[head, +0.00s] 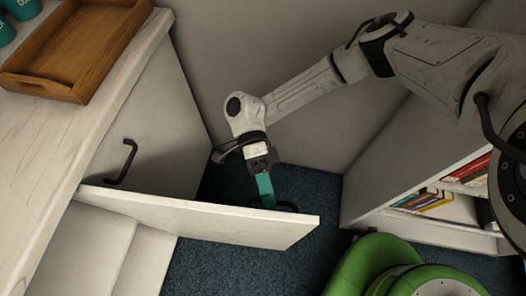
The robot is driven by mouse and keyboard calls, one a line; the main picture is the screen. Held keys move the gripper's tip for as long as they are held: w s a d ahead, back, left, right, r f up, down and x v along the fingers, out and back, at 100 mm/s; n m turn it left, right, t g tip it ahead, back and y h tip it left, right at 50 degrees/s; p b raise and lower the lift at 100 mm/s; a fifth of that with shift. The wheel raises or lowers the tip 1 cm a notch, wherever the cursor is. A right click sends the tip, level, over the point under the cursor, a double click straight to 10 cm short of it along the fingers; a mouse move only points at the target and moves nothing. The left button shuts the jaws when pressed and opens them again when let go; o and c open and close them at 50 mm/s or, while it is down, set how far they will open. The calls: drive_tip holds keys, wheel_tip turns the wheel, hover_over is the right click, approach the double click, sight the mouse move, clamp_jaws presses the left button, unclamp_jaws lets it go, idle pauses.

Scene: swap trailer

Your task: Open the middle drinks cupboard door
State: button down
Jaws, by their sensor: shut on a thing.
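The cupboard door (200,217) is a pale panel that stands swung well out from the white counter unit, over the floor. The cupboard interior (90,240) shows below it, pale, with an upright partition or wall. My gripper (267,198) reaches down on the upper side of the door near its free end. Its teal finger is at the dark door handle (287,207), and it is shut on that handle. The fingertips and part of the handle are hard to make out.
A closed neighbouring door with a black handle (122,163) is above the open one. A wooden tray (45,87) and teal cups (20,8) stand on the counter. A bookshelf (420,228) is at the right.

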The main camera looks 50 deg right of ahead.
drive_tip(key=shift+w+d+f+n+g+h+b, duration=0.15)
drive_tip(key=shift+w+d+n+g+h+b, duration=0.35)
drive_tip(key=shift+w+d, duration=0.65)
drive_tip(key=shift+t, duration=0.3)
drive_tip(key=c, duration=1.3)
unclamp_jaws()
drive_tip(key=shift+d, duration=0.15)
drive_tip(key=shift+c, duration=0.2)
drive_tip(key=shift+o, duration=0.9)
drive_tip(key=shift+s, duration=0.1)
drive_tip(key=b+v, duration=0.1)
drive_tip(key=v, duration=0.9)
drive_tip(key=shift+w+d, duration=0.15)
drive_tip(key=shift+w, duration=0.25)
